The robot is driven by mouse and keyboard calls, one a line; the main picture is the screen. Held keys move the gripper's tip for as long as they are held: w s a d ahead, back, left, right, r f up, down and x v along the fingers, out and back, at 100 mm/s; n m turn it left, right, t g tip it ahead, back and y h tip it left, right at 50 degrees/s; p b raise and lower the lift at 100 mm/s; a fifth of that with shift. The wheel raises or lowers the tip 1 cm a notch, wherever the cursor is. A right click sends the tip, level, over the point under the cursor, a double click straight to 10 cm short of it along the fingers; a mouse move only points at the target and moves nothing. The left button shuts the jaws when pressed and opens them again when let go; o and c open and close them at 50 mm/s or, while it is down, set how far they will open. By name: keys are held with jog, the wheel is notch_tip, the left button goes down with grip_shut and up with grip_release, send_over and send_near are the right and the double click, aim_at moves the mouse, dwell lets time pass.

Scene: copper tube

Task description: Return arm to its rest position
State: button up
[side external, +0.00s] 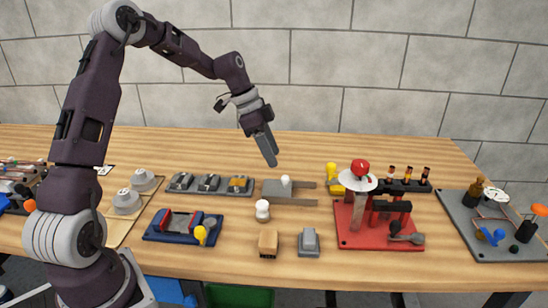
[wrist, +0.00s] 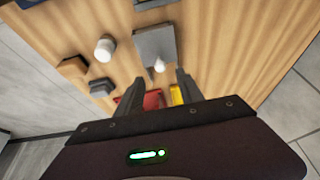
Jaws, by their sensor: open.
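My gripper (side external: 270,157) hangs above the table, tilted down and to the right, over the grey plate with a white knob (side external: 286,188). In the wrist view my gripper (wrist: 158,88) shows two fingers apart with nothing between them. The grey plate (wrist: 150,43) and its white knob also lie ahead of the fingers there. No copper tube can be made out for certain in either view.
On the wooden table (side external: 340,275) are a red board (side external: 350,238) with a fixture, a blue tray (side external: 160,234), a white cylinder (side external: 262,211), a tan block (side external: 268,243) and a grey block (side external: 309,241). A grey board (side external: 470,222) stands far right. The air around my gripper is clear.

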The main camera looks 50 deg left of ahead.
jog(key=s+d+r+n+y, duration=0.2)
jog(key=s+d+r, duration=0.4)
jog(key=s, duration=0.2)
jog(key=s+d+r+n+y, duration=0.1)
jog(key=s+d+r+n, duration=0.1)
jog(key=s+d+r, duration=0.55)
jog(key=s+f+n+t, duration=0.2)
jog(key=s+n, duration=0.3)
jog(key=s, duration=1.1)
jog(key=shift+d, duration=0.2)
